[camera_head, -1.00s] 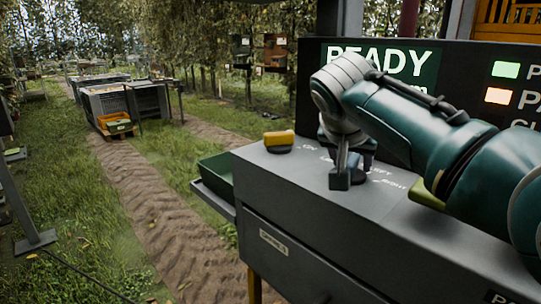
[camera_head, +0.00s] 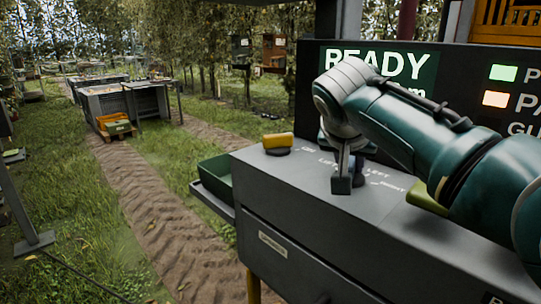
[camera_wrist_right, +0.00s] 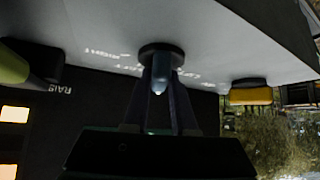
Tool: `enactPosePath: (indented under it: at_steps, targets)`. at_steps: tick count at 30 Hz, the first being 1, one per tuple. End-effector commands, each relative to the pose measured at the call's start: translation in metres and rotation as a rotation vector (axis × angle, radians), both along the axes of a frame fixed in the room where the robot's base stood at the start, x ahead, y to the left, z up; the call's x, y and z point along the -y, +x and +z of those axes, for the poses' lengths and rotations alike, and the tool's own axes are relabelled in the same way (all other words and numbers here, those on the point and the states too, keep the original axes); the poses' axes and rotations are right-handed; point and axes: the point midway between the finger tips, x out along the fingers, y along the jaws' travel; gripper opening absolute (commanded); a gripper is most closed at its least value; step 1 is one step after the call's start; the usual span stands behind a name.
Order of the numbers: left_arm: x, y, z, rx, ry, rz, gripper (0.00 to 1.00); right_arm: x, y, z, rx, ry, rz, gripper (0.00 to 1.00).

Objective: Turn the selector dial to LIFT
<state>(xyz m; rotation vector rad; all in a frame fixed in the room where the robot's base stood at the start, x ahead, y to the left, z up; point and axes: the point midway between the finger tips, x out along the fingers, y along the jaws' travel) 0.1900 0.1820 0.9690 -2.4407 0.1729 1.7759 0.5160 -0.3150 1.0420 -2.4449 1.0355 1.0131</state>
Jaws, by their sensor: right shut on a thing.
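The selector dial (camera_wrist_right: 161,54) is a dark round knob with a blue-grey grip on top of the grey console (camera_head: 285,185). In the head view most of it is hidden behind my right gripper (camera_head: 342,184). In the wrist view the fingers of my right gripper (camera_wrist_right: 160,106) are shut on the dial's grip, one on each side. The white labels LIFT (camera_head: 327,161), LEFT (camera_head: 378,170) and RIGHT (camera_head: 388,184) are printed around the dial. Which label the dial points at cannot be told. My left gripper is not in view.
A yellow-topped knob (camera_head: 278,141) sits at the console's far left corner, marked ON. A yellow-green control (camera_head: 427,198) is partly hidden by my right arm. A display (camera_head: 380,66) reading READY stands behind. A green tray (camera_head: 215,173) hangs at the console's left side.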

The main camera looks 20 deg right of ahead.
Motion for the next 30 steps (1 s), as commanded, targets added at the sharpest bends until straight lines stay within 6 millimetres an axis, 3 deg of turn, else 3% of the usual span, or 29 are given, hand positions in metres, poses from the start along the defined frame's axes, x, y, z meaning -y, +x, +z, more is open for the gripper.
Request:
enactPosePath:
  at_steps: [15, 30]
  targets:
    - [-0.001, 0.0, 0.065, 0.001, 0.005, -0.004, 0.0, 0.005, -0.004, 0.006, -0.002, 0.0, 0.344, 0.0]
    - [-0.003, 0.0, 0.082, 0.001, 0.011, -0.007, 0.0, 0.008, -0.003, 0.001, 0.001, -0.002, 0.639, 0.0]
